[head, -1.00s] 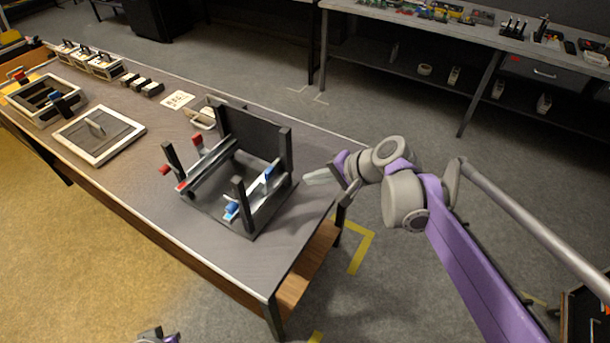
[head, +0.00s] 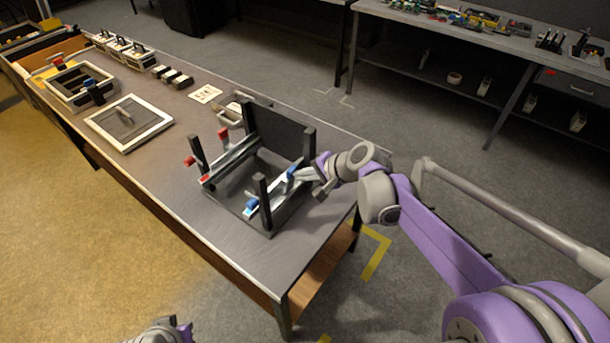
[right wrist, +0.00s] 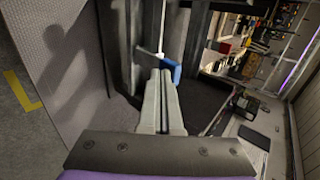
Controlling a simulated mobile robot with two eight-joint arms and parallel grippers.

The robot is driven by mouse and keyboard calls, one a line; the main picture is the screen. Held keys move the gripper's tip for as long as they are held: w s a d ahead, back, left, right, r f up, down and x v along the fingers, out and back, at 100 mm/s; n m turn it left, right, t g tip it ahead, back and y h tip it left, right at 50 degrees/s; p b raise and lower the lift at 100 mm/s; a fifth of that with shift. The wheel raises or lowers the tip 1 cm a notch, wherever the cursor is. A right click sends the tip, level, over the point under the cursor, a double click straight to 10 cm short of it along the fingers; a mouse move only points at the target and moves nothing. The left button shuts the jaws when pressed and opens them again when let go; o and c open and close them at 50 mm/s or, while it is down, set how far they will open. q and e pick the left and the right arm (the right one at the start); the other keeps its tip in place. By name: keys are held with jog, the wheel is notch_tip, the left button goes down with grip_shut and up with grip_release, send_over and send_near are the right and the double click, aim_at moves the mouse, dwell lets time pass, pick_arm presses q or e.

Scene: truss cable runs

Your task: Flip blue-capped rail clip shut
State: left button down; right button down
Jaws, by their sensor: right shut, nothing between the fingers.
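The black truss frame (head: 277,133) stands near the right end of the table. Its right-hand rail (head: 271,192) bears a blue cap (head: 251,204) at the near end and another blue cap (head: 291,173) farther up. My right gripper (head: 304,174) is shut and empty, its tips at the farther blue cap. In the right wrist view the shut fingers (right wrist: 160,78) reach a blue cap (right wrist: 173,70), which shows just beside and beyond the tips. Whether they touch is unclear. Of my left arm only a grey and purple part shows at the bottom edge.
Upright black posts (head: 262,202) stand close around the rails. A white-rimmed tray (head: 128,123), a box frame (head: 80,87) and small blocks lie farther left. The table's near right corner is clear.

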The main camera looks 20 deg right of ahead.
jog(key=shift+w+a+r, duration=0.4)
jog(key=shift+w+a, duration=0.1)
jog(key=shift+w, duration=0.2)
